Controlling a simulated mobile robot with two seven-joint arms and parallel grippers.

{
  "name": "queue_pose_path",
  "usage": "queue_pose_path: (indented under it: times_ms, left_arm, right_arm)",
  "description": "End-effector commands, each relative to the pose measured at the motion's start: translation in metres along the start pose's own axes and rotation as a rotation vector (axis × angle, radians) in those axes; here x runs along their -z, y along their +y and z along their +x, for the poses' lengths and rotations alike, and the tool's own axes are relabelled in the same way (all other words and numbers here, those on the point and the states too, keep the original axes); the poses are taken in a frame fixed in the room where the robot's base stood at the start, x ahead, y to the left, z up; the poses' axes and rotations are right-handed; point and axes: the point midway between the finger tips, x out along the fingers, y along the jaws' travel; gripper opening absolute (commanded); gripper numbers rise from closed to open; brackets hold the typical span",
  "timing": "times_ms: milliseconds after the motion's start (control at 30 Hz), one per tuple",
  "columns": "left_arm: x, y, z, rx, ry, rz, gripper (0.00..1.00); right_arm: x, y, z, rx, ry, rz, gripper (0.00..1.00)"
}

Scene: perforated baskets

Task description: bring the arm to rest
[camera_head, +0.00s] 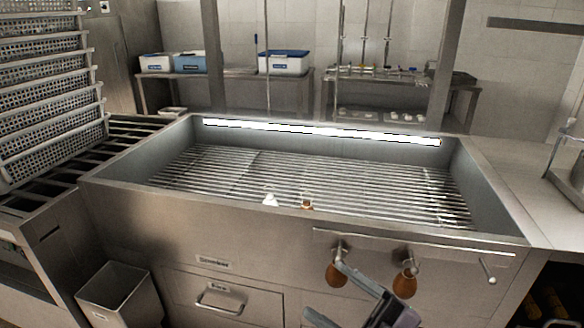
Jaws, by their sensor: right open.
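My right gripper (325,289) is at the bottom of the head view, right of the middle. Its two grey fingers point up and left and stand apart, with nothing between them. It shows in front of the steel front panel of a wide basin, below the rim. The upper finger overlaps the area by a brown hanging knob (334,274); whether they touch cannot be told. Most of my right arm is out of the frame. My left gripper is not in view.
The steel basin (200,215) holds a wire grate (310,180); a small white item (270,199) and a small brown item (307,204) are near its front. Perforated baskets (50,90) are stacked at left. A bin (118,295) stands lower left. The right counter (515,190) is mostly clear.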

Motion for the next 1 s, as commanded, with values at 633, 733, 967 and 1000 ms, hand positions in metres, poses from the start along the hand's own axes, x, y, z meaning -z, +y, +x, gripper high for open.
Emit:
queue_pose_path:
  times_ms: [633,733,967,1000]
  left_arm:
    - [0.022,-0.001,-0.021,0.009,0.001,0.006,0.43]
    - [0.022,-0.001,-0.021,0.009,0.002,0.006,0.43]
    - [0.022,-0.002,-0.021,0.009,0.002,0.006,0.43]
    - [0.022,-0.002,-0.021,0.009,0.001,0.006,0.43]
  right_arm:
    - [-0.092,-0.128,-0.242,-0.452,-1.225,0.788,0.74]
    - [-0.09,-0.136,-0.25,-0.449,-1.257,0.813,0.74]
    - [-0.09,-0.137,-0.25,-0.448,-1.259,0.815,0.74]
    - [-0.09,-0.137,-0.25,-0.448,-1.259,0.814,0.74]
